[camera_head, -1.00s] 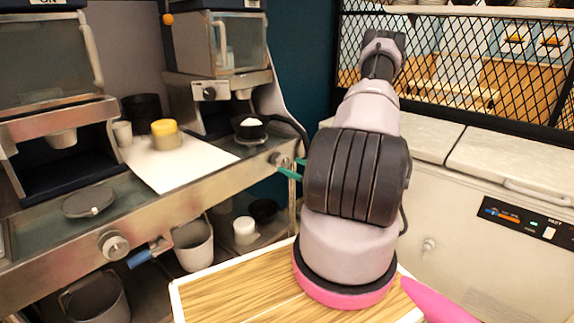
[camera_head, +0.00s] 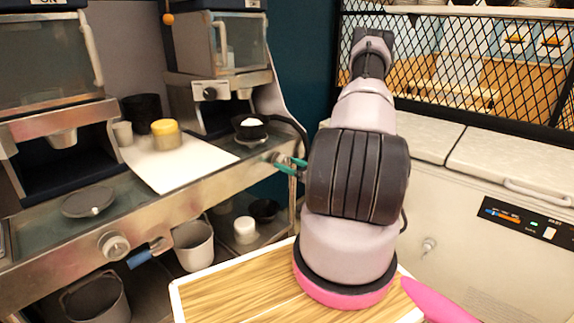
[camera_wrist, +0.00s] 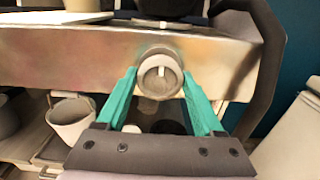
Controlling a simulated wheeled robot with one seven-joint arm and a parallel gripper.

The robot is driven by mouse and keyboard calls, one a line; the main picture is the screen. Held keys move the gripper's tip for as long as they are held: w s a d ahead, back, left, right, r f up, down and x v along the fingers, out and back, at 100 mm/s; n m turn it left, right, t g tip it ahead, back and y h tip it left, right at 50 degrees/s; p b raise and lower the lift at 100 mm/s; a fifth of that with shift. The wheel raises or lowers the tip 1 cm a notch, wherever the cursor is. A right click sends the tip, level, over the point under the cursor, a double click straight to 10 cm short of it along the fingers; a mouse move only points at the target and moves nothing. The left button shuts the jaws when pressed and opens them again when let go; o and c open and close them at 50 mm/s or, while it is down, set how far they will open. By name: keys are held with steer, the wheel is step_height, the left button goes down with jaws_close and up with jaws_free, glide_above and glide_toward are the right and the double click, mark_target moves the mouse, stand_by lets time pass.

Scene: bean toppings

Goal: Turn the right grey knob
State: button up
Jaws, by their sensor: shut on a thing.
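The right grey knob (camera_wrist: 160,77) is on the metal front panel in the wrist view, with its pale pointer mark upright. In the head view this knob (camera_head: 277,158) is at the right end of the counter front, partly hidden by my fingers. My gripper (camera_wrist: 160,80) has green fingers on either side of the knob and is shut on it. My gripper also shows in the head view (camera_head: 291,166), with the green fingertips at the knob and the rest behind my arm.
The left grey knob (camera_head: 113,245) is further along the same panel. A black cup with white contents (camera_head: 251,128) stands above the right knob. Pots and cups (camera_head: 193,245) fill the shelf below.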

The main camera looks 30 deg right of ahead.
steer(key=shift+m, duration=0.3)
steer(key=m, duration=0.4)
steer(key=shift+m, duration=0.4)
steer(key=m, duration=0.4)
steer(key=shift+m, duration=0.3)
steer(key=m, duration=0.9)
steer(key=shift+f, duration=0.1)
steer(key=shift+m, duration=0.4)
steer(key=shift+s, duration=0.1)
steer(key=o, duration=1.3)
steer(key=shift+o, duration=0.2)
